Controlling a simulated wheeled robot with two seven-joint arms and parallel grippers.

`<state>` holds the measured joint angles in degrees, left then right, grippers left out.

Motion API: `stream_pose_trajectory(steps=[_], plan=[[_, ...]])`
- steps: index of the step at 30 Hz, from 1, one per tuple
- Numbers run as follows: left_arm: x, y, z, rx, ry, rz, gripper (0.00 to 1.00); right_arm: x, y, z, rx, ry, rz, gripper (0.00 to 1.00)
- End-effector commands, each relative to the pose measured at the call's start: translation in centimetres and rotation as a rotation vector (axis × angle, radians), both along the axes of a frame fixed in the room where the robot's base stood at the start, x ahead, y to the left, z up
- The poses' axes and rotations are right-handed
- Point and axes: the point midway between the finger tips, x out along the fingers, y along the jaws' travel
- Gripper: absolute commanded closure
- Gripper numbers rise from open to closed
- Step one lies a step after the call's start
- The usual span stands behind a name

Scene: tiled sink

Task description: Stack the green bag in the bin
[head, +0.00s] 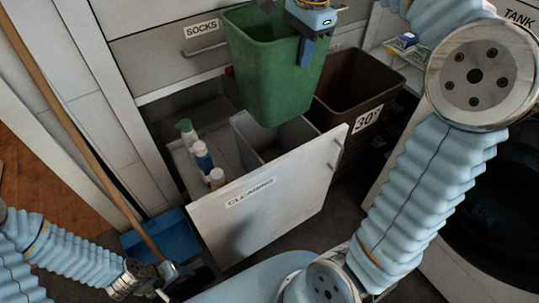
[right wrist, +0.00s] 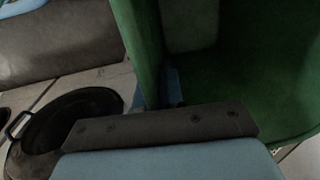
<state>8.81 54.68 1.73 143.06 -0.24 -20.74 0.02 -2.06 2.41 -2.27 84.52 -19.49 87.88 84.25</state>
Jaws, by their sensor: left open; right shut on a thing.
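The green bag (head: 268,75), which looks like a rigid open-topped tub, hangs over the back of the pulled-out cleaning drawer. My right gripper (head: 305,50) is shut on its upper rim at the right; the bag also fills the right of the right wrist view (right wrist: 240,60). A grey bin (head: 248,133) sits in the drawer below, partly hidden by the bag. A brown bin (head: 379,75) labelled "30°" stands to the right, its left side hidden by the bag. My left gripper (head: 166,284) is open at the lower left, near the broom handle's lower end.
The drawer front (head: 265,205) reads "CLEANING"; several bottles (head: 203,160) stand in its left part. A broom handle (head: 85,140) leans at the left, by a blue dustpan-like thing (head: 172,238). A black washer door (head: 500,200) is at the right. A dark round object (right wrist: 75,115) lies below.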

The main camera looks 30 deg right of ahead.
Motion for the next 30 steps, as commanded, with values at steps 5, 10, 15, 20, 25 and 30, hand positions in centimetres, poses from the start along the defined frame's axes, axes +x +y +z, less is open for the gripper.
stream_pose_trajectory(steps=[5,10,15,20,25,30], plan=[[-0.1,0.0,-0.9,0.001,0.001,0.001,0.46,-0.1,-0.1,-3.9,0.001,0.007,-0.001,1.00],[0.0,0.1,-1.6,0.002,0.000,0.002,0.46,-0.2,0.0,-9.0,0.001,0.007,-0.001,1.00],[0.0,0.1,-2.1,0.002,0.000,0.003,0.46,-0.1,0.0,-13.3,0.001,0.005,-0.001,1.00],[0.0,0.1,-2.4,0.003,0.000,0.004,0.46,-0.1,0.0,-17.0,0.002,0.005,-0.001,1.00],[0.0,0.2,-2.7,0.004,-0.001,0.006,0.46,-0.1,0.0,-20.4,0.001,0.005,0.000,1.00],[0.0,0.3,-2.9,0.005,-0.002,0.007,0.46,-0.1,0.0,-22.8,0.001,0.004,0.000,1.00]])
